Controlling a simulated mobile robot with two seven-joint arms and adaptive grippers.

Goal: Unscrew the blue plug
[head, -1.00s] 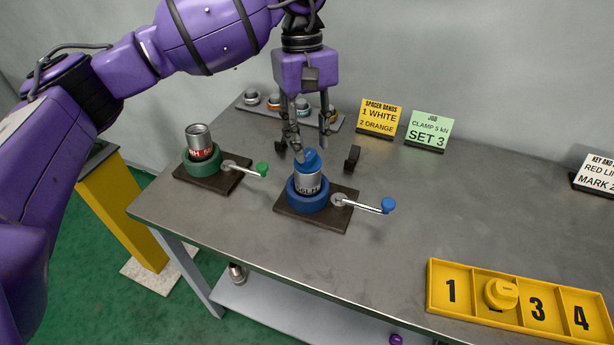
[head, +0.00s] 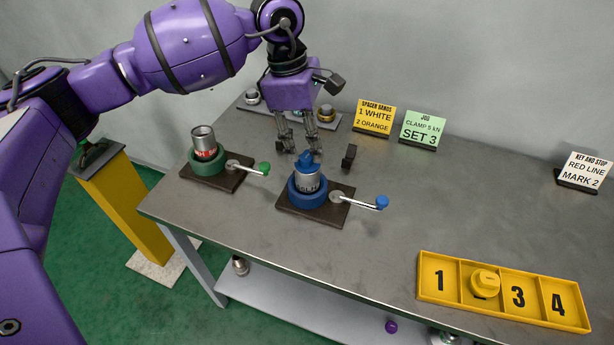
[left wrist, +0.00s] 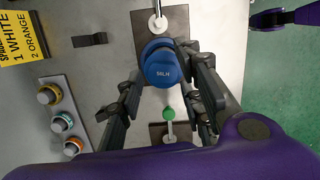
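The blue plug (head: 306,160) sits on top of the silver can (head: 307,180), which stands upright in the blue vise (head: 294,195). In the left wrist view the plug (left wrist: 164,66) shows its round top with small white lettering. My left gripper (head: 299,148) points down just above and behind the plug, its fingers apart. In the left wrist view one finger of the gripper (left wrist: 142,78) is close beside the plug on the right; the other is apart, at lower left. Contact cannot be told.
The green vise (head: 187,166) with its can stands left of the blue vise. The blue-knobbed crank (head: 366,203) sticks out rightward. A rack (head: 335,122) with banded pieces is behind. A yellow numbered tray (head: 428,297) lies at front right. The table's middle right is clear.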

